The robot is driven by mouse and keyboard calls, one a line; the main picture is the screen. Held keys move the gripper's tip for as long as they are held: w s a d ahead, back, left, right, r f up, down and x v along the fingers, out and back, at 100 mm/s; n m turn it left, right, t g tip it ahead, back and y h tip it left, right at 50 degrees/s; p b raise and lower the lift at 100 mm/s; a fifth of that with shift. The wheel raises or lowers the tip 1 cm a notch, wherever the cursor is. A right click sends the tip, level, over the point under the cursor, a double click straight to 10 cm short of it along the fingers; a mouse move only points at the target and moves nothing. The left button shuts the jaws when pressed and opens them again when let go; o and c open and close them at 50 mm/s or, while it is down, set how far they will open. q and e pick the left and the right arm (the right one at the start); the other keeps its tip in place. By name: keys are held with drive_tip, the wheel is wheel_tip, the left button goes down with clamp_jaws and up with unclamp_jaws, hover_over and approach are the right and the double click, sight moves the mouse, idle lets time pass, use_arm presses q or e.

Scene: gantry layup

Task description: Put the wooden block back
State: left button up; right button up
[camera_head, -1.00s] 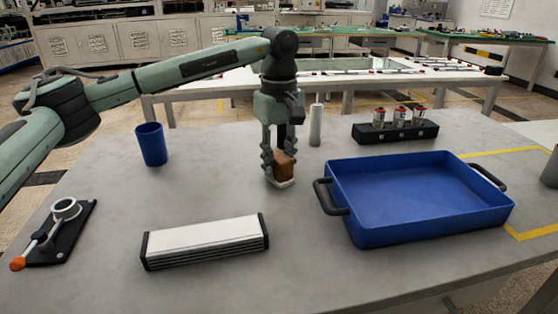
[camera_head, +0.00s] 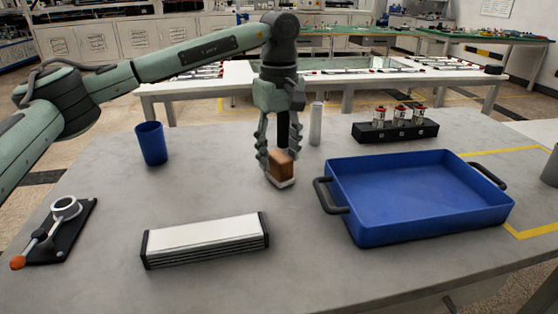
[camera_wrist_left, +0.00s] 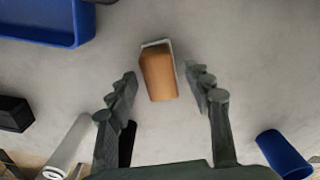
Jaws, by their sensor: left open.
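The wooden block (camera_head: 281,164) stands upright on a small white base on the grey table, near the middle. In the left wrist view the block (camera_wrist_left: 159,76) shows its brown top, with a thin white edge of the base around its far end. My left gripper (camera_head: 278,155) points down at the block with its fingers spread. In the left wrist view the left gripper (camera_wrist_left: 164,82) is open, with one finger on each side of the block and visible gaps between. My right gripper is not in view.
A blue tray (camera_head: 372,232) with black handles is at right. A black holder (camera_head: 394,133) with three small cylinders and a grey-white cylinder (camera_head: 316,124) stand behind. A blue cup (camera_head: 151,144), a white-topped bar (camera_head: 205,240) and a black lever fixture (camera_head: 62,232) are at left and front.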

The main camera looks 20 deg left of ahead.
sight(279, 155)
use_arm(q)
wheel_tip(279, 155, up, 10)
idle(0.3)
